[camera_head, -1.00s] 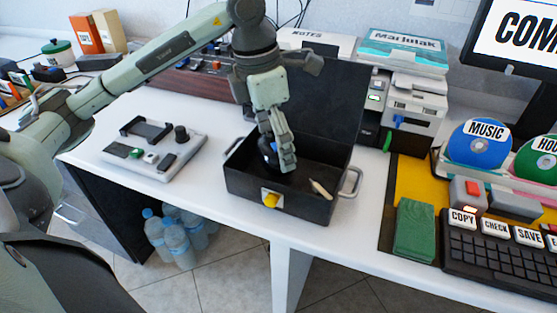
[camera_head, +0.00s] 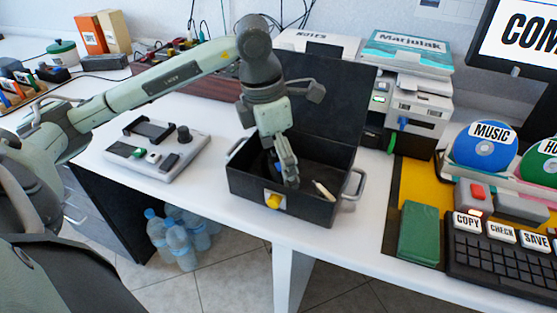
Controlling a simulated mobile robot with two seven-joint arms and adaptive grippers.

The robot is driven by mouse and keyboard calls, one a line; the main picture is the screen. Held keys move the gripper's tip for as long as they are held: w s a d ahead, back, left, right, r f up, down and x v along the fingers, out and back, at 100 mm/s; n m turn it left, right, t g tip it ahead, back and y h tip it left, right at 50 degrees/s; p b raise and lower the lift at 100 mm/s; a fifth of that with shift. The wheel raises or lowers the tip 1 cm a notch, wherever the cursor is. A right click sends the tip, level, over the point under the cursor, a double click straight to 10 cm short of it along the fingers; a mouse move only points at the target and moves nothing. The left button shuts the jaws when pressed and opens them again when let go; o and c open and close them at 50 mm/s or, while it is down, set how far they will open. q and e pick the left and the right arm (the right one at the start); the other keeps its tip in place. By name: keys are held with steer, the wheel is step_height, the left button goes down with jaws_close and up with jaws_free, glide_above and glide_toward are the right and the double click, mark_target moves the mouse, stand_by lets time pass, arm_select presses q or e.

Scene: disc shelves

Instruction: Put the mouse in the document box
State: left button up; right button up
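The black document box (camera_head: 250,192) stands open on the white table, its lid (camera_head: 340,105) raised at the back and a yellow latch on its front. My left gripper (camera_head: 283,175) points down inside the box, fingertips low between its walls. A small dark, bluish object (camera_head: 272,160), which looks like the mouse, shows at the left side of the fingers, partly hidden by them. I cannot tell whether the fingers grip it or it rests on the box floor. A small pale item (camera_head: 323,190) lies in the box at the right. My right gripper is out of view.
A grey control panel (camera_head: 158,152) lies left of the box. A printer (camera_head: 418,105) stands behind right, with a keyboard (camera_head: 495,255), green block (camera_head: 418,232) and disc stand (camera_head: 485,148) at right. Handles (camera_head: 354,184) stick out from the box sides. Bare table lies before the control panel.

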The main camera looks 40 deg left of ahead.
mark_target(269, 167)
arm_select(q)
steer(key=shift+r, duration=0.15)
step_height(269, 167, up, 12)
steer(key=s+a+p, duration=0.1)
steer(key=shift+s, duration=0.25)
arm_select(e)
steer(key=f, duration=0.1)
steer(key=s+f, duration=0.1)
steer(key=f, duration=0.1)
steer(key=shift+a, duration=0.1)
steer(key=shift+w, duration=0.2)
